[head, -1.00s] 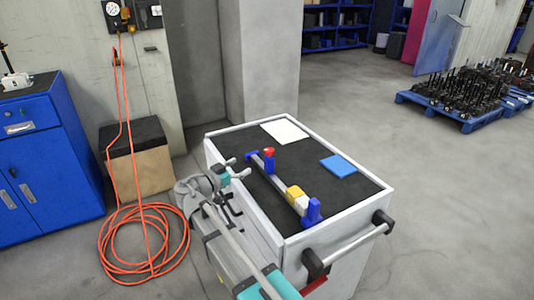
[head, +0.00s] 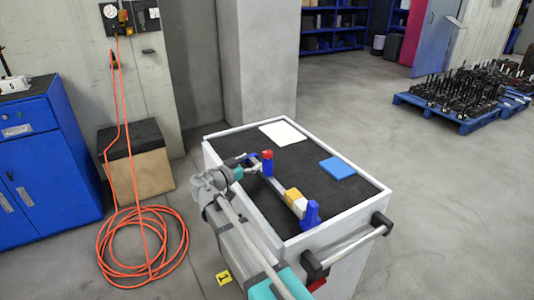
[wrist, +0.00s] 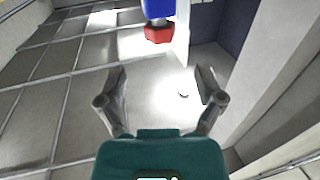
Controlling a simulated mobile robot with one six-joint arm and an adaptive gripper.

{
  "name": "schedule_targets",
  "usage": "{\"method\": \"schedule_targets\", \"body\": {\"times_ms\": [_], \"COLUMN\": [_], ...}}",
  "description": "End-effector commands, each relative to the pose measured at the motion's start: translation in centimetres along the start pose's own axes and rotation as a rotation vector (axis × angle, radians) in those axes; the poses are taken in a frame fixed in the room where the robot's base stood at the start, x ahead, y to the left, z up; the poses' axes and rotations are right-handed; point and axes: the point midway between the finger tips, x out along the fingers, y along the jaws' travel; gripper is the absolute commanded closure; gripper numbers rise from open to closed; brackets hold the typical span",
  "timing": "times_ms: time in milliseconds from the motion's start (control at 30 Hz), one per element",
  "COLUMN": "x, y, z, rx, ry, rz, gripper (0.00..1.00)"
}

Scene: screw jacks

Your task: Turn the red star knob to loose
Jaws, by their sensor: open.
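The red star knob (head: 267,154) sits on top of a blue upright post (head: 266,170) at the far end of a metal rail on the cart. In the wrist view the red knob (wrist: 158,33) hangs below the blue post (wrist: 157,9), as if upside down. My gripper (wrist: 161,80) is open and empty, its fingers spread wide. The knob lies beyond the fingertips, not between them. In the head view my gripper (head: 250,162) is just left of the post. The exact gap is unclear.
The rail carries a yellow block (head: 293,195) and ends in another blue support (head: 310,214). A white sheet (head: 286,132) and a blue pad (head: 337,167) lie on the cart's black top. A white rim (head: 345,228) borders it. An orange hose (head: 140,245) lies on the floor at left.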

Motion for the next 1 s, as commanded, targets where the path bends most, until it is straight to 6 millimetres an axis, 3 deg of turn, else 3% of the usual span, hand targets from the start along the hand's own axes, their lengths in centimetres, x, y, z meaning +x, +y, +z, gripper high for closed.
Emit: {"method": "schedule_targets", "body": {"times_ms": [300, 500, 1000], "x": [4.8, 6.8, 7.6], "y": [-0.1, -0.1, -0.1], "z": [0.0, 0.0, 0.0], "rx": [0.000, 0.000, 0.000], "ry": [0.000, 0.000, 0.000], "rz": [0.001, 0.000, -0.002], "gripper": [0.13, 0.13, 0.13]}}
